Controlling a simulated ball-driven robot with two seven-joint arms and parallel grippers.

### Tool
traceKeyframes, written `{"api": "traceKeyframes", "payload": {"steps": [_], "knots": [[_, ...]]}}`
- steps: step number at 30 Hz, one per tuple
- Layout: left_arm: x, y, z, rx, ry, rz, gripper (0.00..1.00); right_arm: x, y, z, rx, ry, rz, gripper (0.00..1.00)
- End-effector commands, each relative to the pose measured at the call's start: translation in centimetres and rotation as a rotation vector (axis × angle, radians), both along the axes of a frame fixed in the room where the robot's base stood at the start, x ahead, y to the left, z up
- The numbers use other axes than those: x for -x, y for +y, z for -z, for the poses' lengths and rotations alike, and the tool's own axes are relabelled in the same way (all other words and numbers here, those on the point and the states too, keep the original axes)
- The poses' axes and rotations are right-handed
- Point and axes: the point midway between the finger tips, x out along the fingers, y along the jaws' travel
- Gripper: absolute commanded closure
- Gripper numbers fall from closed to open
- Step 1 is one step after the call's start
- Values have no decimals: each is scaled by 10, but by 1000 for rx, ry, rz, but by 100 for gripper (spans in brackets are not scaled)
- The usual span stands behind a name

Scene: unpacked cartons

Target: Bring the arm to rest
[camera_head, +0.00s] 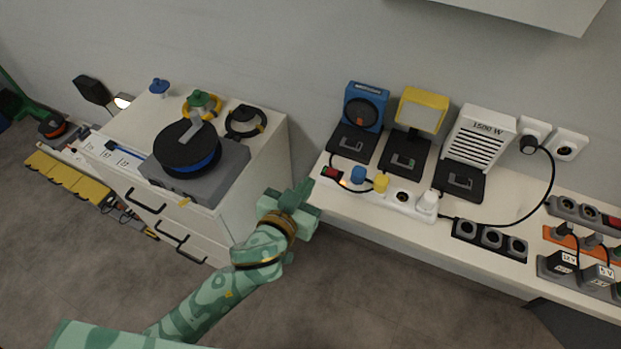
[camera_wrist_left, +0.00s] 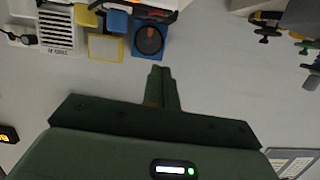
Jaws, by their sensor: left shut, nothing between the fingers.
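My left arm, green with a camouflage pattern, comes in from the lower left of the head view. Its gripper (camera_head: 299,197) is in the gap between the white cabinet and the white bench, apart from both as far as I can see. In the left wrist view the gripper's fingers (camera_wrist_left: 160,88) are together with nothing between them, in front of a plain grey wall. My right gripper does not show in either view.
The white cabinet (camera_head: 265,150) carries a grey case with a black reel (camera_head: 180,150). The white bench (camera_head: 400,225) holds a blue fan (camera_head: 362,105), a yellow lamp (camera_head: 422,110), a white heater (camera_head: 482,135) and power strips. Grey floor (camera_head: 340,300) is clear in front.

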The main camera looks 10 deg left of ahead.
Motion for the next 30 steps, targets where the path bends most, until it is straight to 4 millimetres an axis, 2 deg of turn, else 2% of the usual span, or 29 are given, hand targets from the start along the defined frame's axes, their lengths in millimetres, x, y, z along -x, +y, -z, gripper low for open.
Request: {"api": "traceKeyframes", "payload": {"steps": [15,18,19,20,23,25,27,29,30], "knots": [[0,0,0,-5,-1,1,100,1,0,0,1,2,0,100],[1,-3,-1,-59,-24,30,100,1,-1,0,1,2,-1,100],[2,-5,5,-90,-25,52,100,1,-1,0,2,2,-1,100],[2,-4,22,-136,-7,73,100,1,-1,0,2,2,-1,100],[5,17,93,-264,97,110,100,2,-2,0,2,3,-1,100],[20,39,151,-332,202,121,100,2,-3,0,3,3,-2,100],[43,64,206,-383,313,125,100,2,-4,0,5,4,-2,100],[70,86,250,-412,412,124,100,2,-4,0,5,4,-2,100],[92,100,276,-428,479,122,100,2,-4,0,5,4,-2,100]]}}
